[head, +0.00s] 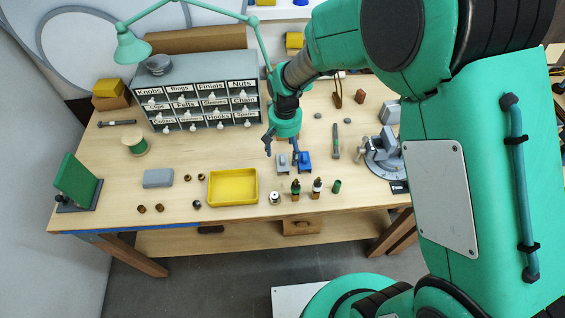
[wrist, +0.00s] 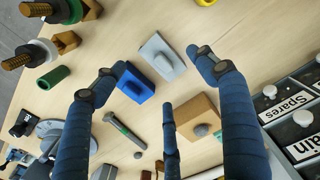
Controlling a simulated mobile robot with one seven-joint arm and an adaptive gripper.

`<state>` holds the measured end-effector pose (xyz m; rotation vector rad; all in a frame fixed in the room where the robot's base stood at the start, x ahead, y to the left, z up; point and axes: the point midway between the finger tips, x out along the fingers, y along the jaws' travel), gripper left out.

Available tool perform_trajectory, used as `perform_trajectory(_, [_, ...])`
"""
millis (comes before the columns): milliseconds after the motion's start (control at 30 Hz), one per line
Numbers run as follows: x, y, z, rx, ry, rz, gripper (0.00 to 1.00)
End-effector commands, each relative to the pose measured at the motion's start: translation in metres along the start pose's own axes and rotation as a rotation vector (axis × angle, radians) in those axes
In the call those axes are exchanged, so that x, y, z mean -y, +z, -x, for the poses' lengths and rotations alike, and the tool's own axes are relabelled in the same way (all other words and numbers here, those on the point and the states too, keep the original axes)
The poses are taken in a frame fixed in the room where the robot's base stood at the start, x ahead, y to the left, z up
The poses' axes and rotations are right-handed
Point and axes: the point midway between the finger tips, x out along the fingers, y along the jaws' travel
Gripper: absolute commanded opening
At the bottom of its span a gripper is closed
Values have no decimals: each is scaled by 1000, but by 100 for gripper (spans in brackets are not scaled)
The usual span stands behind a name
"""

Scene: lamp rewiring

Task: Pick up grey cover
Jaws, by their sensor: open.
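The grey cover (head: 282,163) is a small plate with a raised knob, lying on the workbench to the right of the yellow tray. In the wrist view the grey cover (wrist: 162,56) lies between the two upper fingertips, with no finger closed on it. My gripper (head: 281,147) points down just above and behind it in the head view. In the wrist view my gripper (wrist: 165,82) has its three blue fingers spread, open and empty. A similar blue cover (head: 304,160) lies close to the right of the grey one; it also shows in the wrist view (wrist: 134,84).
A tan cover with a grey knob (wrist: 197,117) lies near the fingers. The yellow tray (head: 232,202), a labelled drawer cabinet (head: 205,90), a grey block (head: 158,178) and a vise (head: 383,155) stand on the bench. Bulb-socket parts (head: 317,188) stand in front of the covers.

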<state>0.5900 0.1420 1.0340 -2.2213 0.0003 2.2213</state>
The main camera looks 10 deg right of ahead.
Motion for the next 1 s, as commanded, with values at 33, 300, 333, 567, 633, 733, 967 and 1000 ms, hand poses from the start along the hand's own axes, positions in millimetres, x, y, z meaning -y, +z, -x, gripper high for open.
perform_trajectory(33, [0, 0, 0, 0, 0, 0, 72])
perform_trajectory(300, [-1, 0, -10, 1, 0, 0, 72])
perform_trajectory(333, [-1, 0, -13, 1, 0, 0, 72])
perform_trajectory(567, [-2, 0, -40, 1, 0, 0, 72])
perform_trajectory(633, [-2, 1, -46, 2, 0, 0, 72])
perform_trajectory(733, [-2, 0, -51, 1, 0, 0, 72])
perform_trajectory(967, [-2, 0, -52, 0, 0, 0, 72])
perform_trajectory(1000, [-2, 0, -52, 0, 0, 0, 72])
